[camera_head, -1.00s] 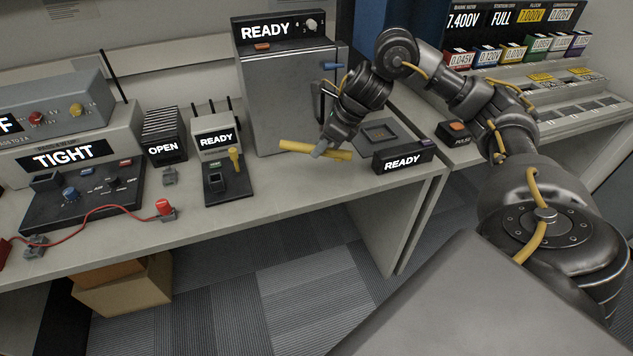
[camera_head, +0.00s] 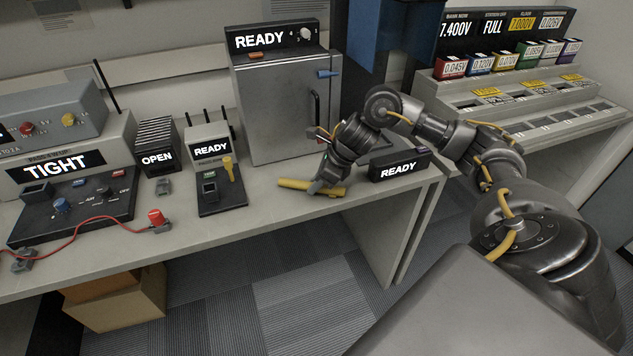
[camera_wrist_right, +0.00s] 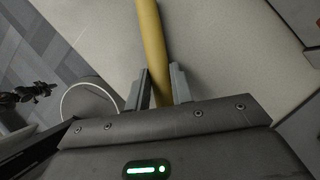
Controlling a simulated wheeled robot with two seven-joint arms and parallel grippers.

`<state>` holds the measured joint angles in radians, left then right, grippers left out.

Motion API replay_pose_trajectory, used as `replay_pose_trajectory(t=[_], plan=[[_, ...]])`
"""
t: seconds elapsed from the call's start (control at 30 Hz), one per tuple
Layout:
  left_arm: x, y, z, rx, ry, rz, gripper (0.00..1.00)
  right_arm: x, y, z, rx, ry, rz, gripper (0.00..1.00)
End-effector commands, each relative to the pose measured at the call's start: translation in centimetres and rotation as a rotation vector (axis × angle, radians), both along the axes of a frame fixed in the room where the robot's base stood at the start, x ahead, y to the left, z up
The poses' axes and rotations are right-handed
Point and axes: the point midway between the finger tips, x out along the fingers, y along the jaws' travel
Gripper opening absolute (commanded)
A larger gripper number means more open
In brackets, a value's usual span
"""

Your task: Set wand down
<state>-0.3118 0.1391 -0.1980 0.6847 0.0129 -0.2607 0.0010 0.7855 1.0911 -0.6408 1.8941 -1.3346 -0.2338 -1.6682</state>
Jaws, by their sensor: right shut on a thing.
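The wand is a yellow rod (camera_head: 296,184) at the front part of the bench, in front of the tall grey cabinet in the head view. My right gripper (camera_head: 322,187) is shut on the wand near its right part and points down at the bench. The wand lies roughly level, at or just above the bench top; I cannot tell whether it touches. In the right wrist view the wand (camera_wrist_right: 151,40) runs up between the two fingers of the right gripper (camera_wrist_right: 160,88), over the pale bench surface. My left gripper is not in view.
The bench top (camera_head: 290,215) is clear in front of the wand. A small READY unit (camera_head: 211,150) with a yellow handle stands left. A black READY box (camera_head: 400,166) stands right. The grey cabinet (camera_head: 285,105) rises behind. The bench's front edge is close.

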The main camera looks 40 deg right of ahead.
Motion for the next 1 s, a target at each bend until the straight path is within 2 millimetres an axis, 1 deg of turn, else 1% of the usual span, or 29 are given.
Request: replay_pose_trajectory(t=[0.2,0.37,0.4,0.57,0.87,0.93,1.0], plan=[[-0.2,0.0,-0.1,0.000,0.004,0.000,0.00,0.0,0.0,0.0,0.000,-0.002,0.000,0.00],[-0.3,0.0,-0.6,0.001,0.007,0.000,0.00,0.0,0.0,-0.5,0.000,-0.002,0.000,0.00],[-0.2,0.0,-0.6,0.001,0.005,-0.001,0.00,0.0,0.0,-0.5,0.000,-0.002,0.000,0.24],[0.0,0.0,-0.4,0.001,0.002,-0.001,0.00,0.0,0.0,-0.4,0.000,-0.002,0.000,0.44],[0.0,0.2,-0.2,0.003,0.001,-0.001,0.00,0.0,0.0,-0.3,0.000,-0.001,0.000,0.44],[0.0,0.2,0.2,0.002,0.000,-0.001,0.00,0.0,0.0,-0.1,0.001,-0.001,0.000,0.44],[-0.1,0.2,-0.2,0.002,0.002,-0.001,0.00,-0.3,-0.4,0.6,-0.002,-0.005,0.000,0.44]])
